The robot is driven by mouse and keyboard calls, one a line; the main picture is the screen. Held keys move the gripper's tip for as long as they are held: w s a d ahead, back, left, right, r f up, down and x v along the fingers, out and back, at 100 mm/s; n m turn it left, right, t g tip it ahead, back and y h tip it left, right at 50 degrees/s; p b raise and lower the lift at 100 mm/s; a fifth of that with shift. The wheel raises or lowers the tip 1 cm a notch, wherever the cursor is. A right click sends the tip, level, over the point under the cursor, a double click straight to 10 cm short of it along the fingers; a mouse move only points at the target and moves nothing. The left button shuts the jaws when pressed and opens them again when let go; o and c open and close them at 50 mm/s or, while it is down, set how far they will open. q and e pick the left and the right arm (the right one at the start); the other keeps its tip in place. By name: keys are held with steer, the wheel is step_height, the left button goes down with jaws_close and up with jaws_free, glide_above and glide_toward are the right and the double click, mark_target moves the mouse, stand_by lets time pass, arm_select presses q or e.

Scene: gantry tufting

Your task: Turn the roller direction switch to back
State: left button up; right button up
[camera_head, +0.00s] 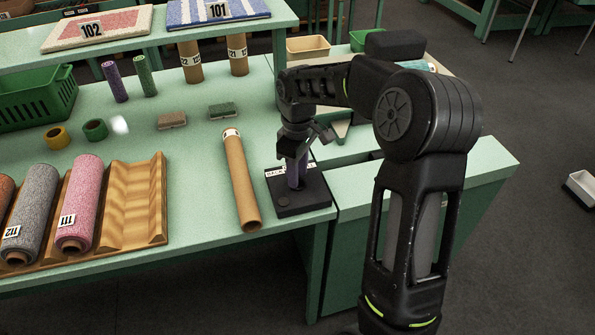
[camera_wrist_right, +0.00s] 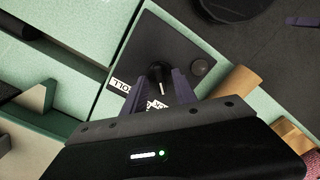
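The roller switch box (camera_head: 307,200) is a black, flat box on the green bench, near its right front corner. In the right wrist view its dark face (camera_wrist_right: 185,50) carries a black knob (camera_wrist_right: 159,71) with a light pointer mark, a round button (camera_wrist_right: 200,68) and a white label (camera_wrist_right: 121,88), partly hidden. My right gripper (camera_head: 297,178) points down over the box. In the wrist view its two purple-grey fingers (camera_wrist_right: 161,88) stand apart on either side of the knob. I cannot tell whether they touch it. My left gripper is out of view.
A cardboard tube (camera_head: 241,180) lies just left of the box. A wooden cradle (camera_head: 135,208) holds yarn rolls further left. Two small brushes (camera_head: 172,120) and a green crate (camera_head: 38,98) are behind. The bench edge is close in front of the box.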

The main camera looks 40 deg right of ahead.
step_height(320, 180, up, 8)
steer(key=shift+f+b, duration=0.15)
steer(key=shift+b, duration=0.3)
stand_by(0.4)
